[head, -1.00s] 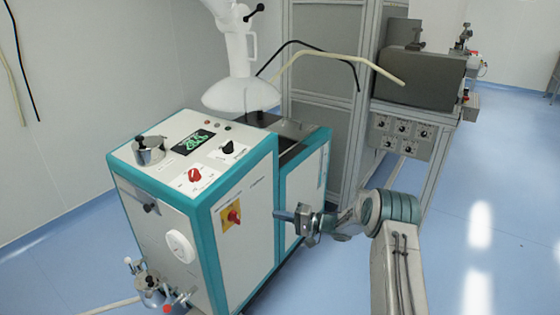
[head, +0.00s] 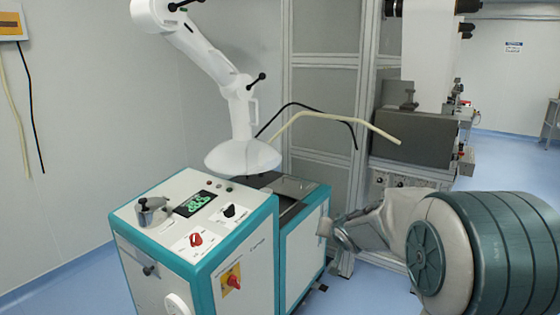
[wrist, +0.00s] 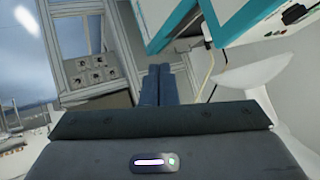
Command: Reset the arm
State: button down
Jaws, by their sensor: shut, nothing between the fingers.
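My gripper (wrist: 158,84) shows in the wrist view as two dark blue fingers side by side, closed together, with nothing between them. Below them is the dark gripper body with a small lit strip. In the head view, my arm (head: 465,250) fills the lower right, with a large grey-green joint close to the camera. Its thinner part reaches left to beside the teal-edged machine; the fingers are not clear there. The white and teal machine (head: 235,255) also shows upside down at the top of the wrist view (wrist: 215,20). The fingers appear apart from it.
A white extraction hood (head: 243,155) hangs over the machine. Black and cream hoses (head: 330,118) stick out near the grey panelled frame (head: 325,75). A grey box unit (head: 410,135) stands behind my arm. Blue floor is open at the back right.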

jog(key=s+d+r+g+h+p, duration=0.1)
jog(key=s+g, duration=0.1)
jog(key=s, duration=0.6)
jog(key=s+d+r+g+h+p, duration=0.1)
jog(key=s+d+r, duration=0.1)
jog(key=s, duration=0.6)
jog(key=shift+r+g, duration=0.2)
jog(key=shift+g, duration=0.2)
jog(key=c, duration=1.9)
grip_release()
jog(key=s+a+f+n+g+y+p, duration=0.1)
jog(key=s+g, duration=0.3)
jog(key=s, duration=1.4)
jog(key=shift+s+a+n+p, duration=0.25)
jog(key=shift+a+n+p, duration=0.05)
jog(key=shift+a+n, duration=0.45)
jog(key=o, duration=0.4)
jog(key=shift+s+f, duration=0.1)
jog(key=shift+s, duration=0.1)
jog(key=shift+o, duration=0.2)
